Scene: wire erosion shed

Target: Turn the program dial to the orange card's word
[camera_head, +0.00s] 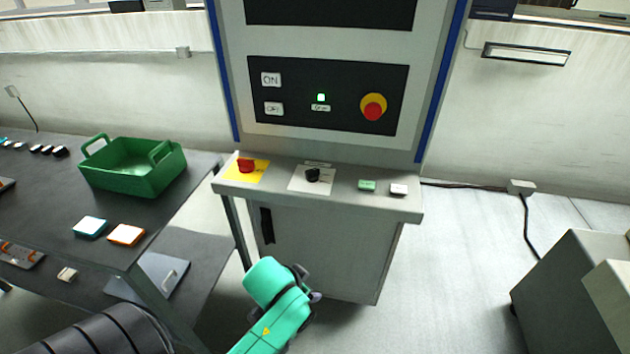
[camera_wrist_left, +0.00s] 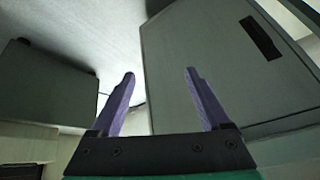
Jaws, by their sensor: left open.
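The program dial (camera_head: 312,175) is a black knob on a pale plate, in the middle of the machine's front ledge. The marks around it are too small to read. The orange card (camera_head: 126,235) lies on the dark table at the left; I cannot read its word. My left gripper (camera_head: 309,284) is in front of the cabinet, below the ledge and clear of the dial. In the left wrist view its two purple fingers (camera_wrist_left: 160,72) are spread, with nothing between them. The dial is not in that view. My right gripper is not in view.
A red switch (camera_head: 246,166) on yellow sits left of the dial, with green (camera_head: 367,186) and white (camera_head: 398,190) buttons to its right. A red emergency knob (camera_head: 373,107) is above. The table holds a teal card (camera_head: 90,226) and a green basket (camera_head: 132,180).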

